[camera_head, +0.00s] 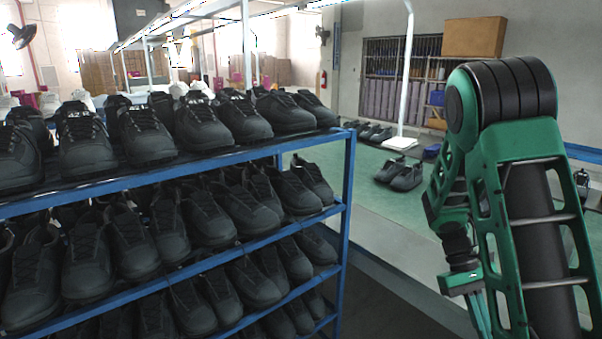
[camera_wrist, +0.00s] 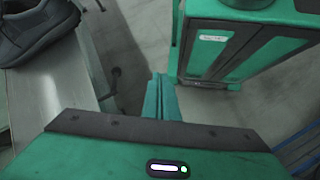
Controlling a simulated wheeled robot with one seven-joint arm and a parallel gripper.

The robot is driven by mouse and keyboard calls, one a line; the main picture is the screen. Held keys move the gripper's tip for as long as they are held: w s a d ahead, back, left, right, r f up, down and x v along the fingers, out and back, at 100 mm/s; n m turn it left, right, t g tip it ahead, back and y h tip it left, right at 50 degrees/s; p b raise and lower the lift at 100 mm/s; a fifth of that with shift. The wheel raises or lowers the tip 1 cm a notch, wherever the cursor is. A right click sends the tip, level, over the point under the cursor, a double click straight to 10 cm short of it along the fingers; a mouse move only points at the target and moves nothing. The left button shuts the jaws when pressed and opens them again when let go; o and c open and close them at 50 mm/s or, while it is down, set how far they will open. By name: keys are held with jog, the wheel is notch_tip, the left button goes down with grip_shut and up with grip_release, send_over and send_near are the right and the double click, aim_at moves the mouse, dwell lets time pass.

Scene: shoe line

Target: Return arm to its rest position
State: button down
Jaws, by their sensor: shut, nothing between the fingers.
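My green and black arm (camera_head: 515,180) is folded at the right of the head view, bent at a high elbow. Its lower part hangs down beside the upper link. In the wrist view my gripper (camera_wrist: 162,90) shows as two narrow green fingers lying together, with nothing between them. It is over open floor, apart from the bench edge on its left and my own green base on its right.
A blue rack (camera_head: 348,180) with several rows of black shoes fills the left of the head view. In the wrist view, a dark shoe (camera_wrist: 35,35) sits on a grey ledge (camera_wrist: 50,85).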

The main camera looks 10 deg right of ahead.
jog(key=s+a+r+m+t+y, duration=0.1)
jog(key=s+a+r+m+t, duration=0.1)
jog(key=s+r, duration=0.4)
jog(key=s+a+r+m+t+y, duration=0.1)
jog(key=s+a+r+m+t, duration=0.2)
jog(key=s+r+t, duration=0.2)
jog(key=s+r, duration=0.2)
jog(key=s, duration=0.1)
jog(key=shift+a+m+t, duration=0.15)
jog(key=shift+m+t, duration=0.25)
